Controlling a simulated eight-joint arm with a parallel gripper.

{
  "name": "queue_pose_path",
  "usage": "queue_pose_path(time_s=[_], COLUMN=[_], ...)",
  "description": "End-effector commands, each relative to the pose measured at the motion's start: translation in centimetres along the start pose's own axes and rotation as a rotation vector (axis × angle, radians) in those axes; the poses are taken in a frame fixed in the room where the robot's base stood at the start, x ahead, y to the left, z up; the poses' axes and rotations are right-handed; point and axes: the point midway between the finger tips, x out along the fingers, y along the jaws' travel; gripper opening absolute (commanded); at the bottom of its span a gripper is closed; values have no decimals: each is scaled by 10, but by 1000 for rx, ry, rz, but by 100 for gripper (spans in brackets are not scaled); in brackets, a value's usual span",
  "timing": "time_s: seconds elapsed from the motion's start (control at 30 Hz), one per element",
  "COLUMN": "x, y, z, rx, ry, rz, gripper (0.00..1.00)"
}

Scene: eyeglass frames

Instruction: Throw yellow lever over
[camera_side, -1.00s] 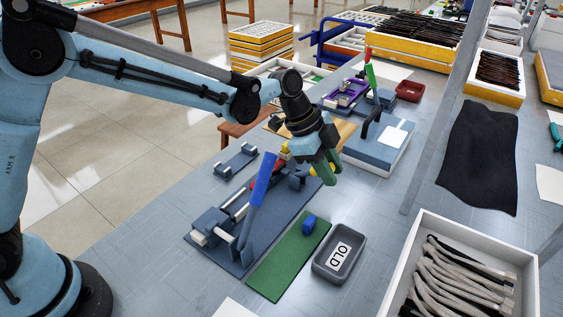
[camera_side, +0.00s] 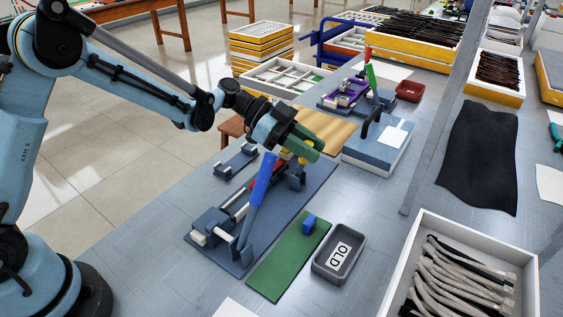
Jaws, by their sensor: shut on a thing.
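The yellow lever (camera_side: 302,160) is on the far end of the dark blue fixture board (camera_side: 301,202). Only small yellow parts show beside and under the green fingers. My gripper (camera_side: 305,146) is shut on it, tilted, with its fingers pointing right; the fingers hide most of the lever. A blue-handled lever (camera_side: 263,180) stands tilted at the near end of the same fixture, apart from my gripper, with a red part (camera_side: 261,188) behind it.
A small blue fixture (camera_side: 236,162) is to the left. Behind are a wooden board (camera_side: 329,131) and a blue block stand with a green-red lever (camera_side: 370,75).

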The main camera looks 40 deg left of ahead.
Motion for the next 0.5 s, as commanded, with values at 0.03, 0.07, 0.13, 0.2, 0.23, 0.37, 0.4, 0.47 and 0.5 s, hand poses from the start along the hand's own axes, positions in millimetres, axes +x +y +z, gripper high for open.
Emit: queue_pose_path(time_s=[0.03, 0.07, 0.13, 0.2, 0.23, 0.37, 0.4, 0.47, 0.5], x=[-1, -2, -2, -3, -3, -3, -3, -3, -3], y=[0, 0, 0, 0, 0, 0, 0, 0, 0], z=[1, 1, 1, 1, 1, 1, 1, 1, 1], rx=[-3, -3, -5, -6, -6, -7, -6, -6, -6], ry=[10, 15, 24, 30, 32, 33, 33, 32, 32], rz=[2, 2, 3, 3, 3, 4, 4, 4, 4], gripper=[0, 0, 0, 0, 0, 0, 0, 0, 0])
